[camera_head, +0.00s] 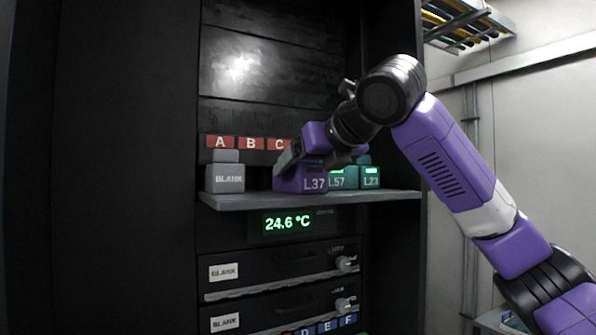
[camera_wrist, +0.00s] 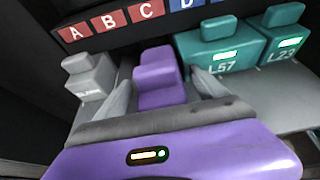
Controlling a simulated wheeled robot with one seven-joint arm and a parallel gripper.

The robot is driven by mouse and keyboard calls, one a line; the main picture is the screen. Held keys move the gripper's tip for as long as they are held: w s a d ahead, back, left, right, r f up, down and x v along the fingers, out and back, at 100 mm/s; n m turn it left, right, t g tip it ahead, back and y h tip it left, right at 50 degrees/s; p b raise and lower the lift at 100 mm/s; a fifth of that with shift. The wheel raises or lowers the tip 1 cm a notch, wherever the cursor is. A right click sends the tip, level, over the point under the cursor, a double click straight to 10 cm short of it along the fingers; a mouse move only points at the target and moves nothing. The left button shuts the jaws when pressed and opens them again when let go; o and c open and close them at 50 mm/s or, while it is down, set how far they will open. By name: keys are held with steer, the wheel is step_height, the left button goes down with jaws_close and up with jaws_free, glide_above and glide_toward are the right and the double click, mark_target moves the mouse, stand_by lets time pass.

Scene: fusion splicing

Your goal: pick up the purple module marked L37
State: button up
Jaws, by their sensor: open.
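The purple module marked L37 (camera_head: 314,184) sits on the shelf between the grey blank module and the teal modules. In the wrist view the purple module (camera_wrist: 160,78) stands between my two fingers, with its raised grip part toward the back. My gripper (camera_wrist: 163,92) is open, with one finger on each side of the module; I cannot tell whether either finger touches it. In the head view my gripper (camera_head: 312,152) is at the module's top and partly hides it. The L37 label is hidden in the wrist view.
A grey blank module (camera_head: 225,177) stands left. Teal modules L57 (camera_head: 343,178) and L23 (camera_head: 370,177) stand close on the right. The shelf (camera_head: 300,202) has a red A, B, C label strip (camera_head: 250,142) behind. Drawers (camera_head: 280,272) and a temperature display (camera_head: 287,223) are below.

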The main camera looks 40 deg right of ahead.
steer(key=shift+w+d+f, duration=0.15)
steer(key=shift+w+f, duration=0.1)
steer(key=shift+w, duration=0.15)
steer(key=c, duration=1.4)
steer(key=shift+c, duration=1.4)
steer(key=shift+r, duration=0.15)
